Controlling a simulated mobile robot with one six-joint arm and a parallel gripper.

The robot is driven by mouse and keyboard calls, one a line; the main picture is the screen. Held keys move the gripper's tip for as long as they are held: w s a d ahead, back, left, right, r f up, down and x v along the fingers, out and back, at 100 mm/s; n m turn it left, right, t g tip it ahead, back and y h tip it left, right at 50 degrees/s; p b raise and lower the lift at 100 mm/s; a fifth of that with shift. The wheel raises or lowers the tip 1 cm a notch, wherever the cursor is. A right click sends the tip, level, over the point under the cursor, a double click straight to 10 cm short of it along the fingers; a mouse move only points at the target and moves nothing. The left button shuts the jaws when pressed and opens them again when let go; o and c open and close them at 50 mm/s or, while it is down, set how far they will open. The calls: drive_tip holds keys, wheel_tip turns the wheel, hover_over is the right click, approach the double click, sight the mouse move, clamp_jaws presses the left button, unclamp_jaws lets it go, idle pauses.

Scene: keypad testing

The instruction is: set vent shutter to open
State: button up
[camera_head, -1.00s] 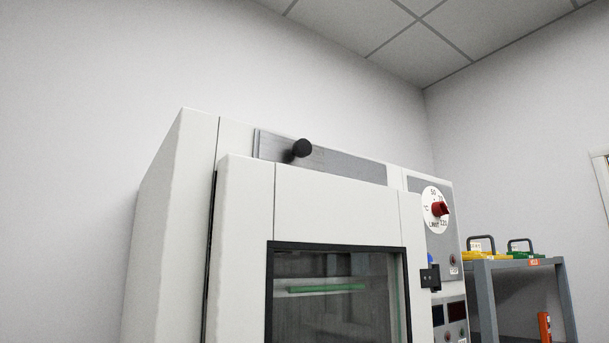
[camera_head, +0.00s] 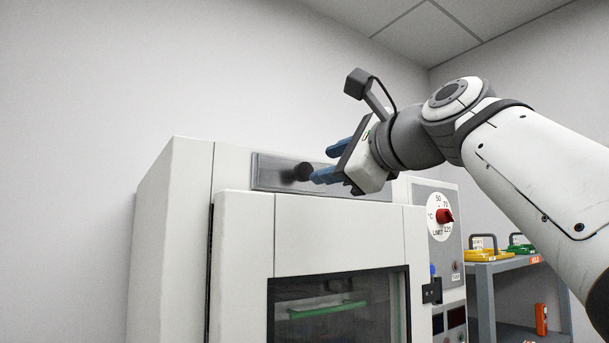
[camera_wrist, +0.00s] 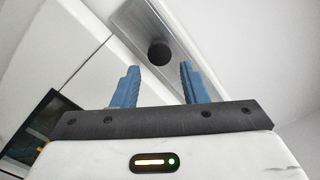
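The vent shutter is a grey metal plate (camera_head: 345,187) set in the upper front of the white cabinet, with a round black knob (camera_head: 303,171) near its left end. The knob also shows in the wrist view (camera_wrist: 159,53), beyond the fingertips and between their lines. My gripper (camera_head: 325,163) has blue fingers, spread apart and empty, just right of the knob. In the wrist view the open fingers (camera_wrist: 158,75) point toward the plate. I cannot tell whether a fingertip touches the knob.
The cabinet door (camera_head: 340,235) with its dark window stands forward below the plate. A red dial (camera_head: 444,215) is on the right panel, below my arm. A grey shelf (camera_head: 500,265) with yellow and green items stands farther right.

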sight(307, 172)
drive_tip(key=p+x, duration=0.2)
drive_tip(key=x, duration=0.5)
drive_tip(key=shift+w+f, duration=0.1)
drive_tip(key=shift+w, duration=0.05)
drive_tip(key=shift+c, duration=0.2)
clamp_jaws()
